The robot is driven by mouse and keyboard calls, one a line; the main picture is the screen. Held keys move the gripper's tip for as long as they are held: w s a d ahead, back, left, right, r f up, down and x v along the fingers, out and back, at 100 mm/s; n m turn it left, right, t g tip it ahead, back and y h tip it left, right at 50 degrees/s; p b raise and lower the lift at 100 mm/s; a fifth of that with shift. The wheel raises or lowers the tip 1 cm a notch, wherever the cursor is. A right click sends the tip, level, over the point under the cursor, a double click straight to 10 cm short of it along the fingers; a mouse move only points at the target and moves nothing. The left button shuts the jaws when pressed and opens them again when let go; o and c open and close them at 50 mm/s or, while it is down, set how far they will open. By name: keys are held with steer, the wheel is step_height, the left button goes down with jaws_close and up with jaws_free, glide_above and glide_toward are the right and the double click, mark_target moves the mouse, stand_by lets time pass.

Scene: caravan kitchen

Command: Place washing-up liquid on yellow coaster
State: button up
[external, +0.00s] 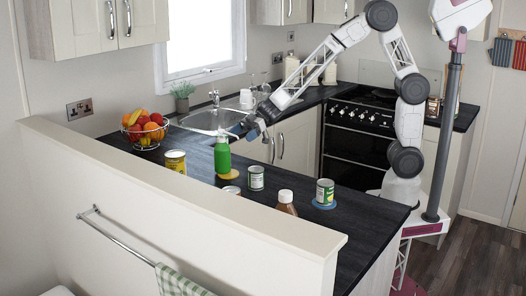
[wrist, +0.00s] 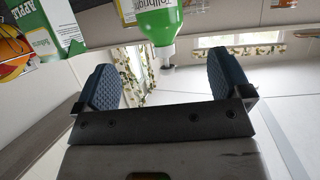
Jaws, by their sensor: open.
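The washing-up liquid (external: 222,158) is a green bottle with a pale top, standing upright on the dark worktop. The yellow coaster (external: 230,175) shows at the foot of the bottle, mostly to its right. I cannot tell how much of the bottle's base rests on it. My gripper (external: 245,130) is open, just above and to the right of the bottle's top. In the wrist view the green bottle (wrist: 157,18) appears upside down, its white cap toward the gap between my blue finger pads (wrist: 167,85). Nothing is between the pads.
A fruit bowl (external: 145,129) and a yellow tin (external: 175,162) stand left of the bottle. A green-and-white tin (external: 256,178), a brown bottle (external: 286,203) and a tin (external: 325,191) on a blue coaster (external: 323,205) stand to the right. The sink (external: 210,120) lies behind.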

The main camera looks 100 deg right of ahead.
steer(key=shift+r, duration=0.1)
steer(key=s+d+r+m+g+h, duration=0.1)
steer(key=s+r+m+h, duration=0.2)
steer(key=s+r+h, duration=0.35)
steer(key=s+d+r+m+h, duration=0.1)
steer(key=s+r+m+h, duration=0.2)
steer(key=s, duration=0.7)
steer(key=s+a+f+g+y, duration=0.1)
steer(key=s+a+g, duration=0.2)
steer(key=s, duration=1.1)
steer(key=s+a+f+m+g+y, duration=0.1)
steer(key=s+a+g, duration=0.3)
steer(key=s, duration=1)
steer(key=shift+s+g, duration=0.2)
steer(key=shift+g, duration=0.1)
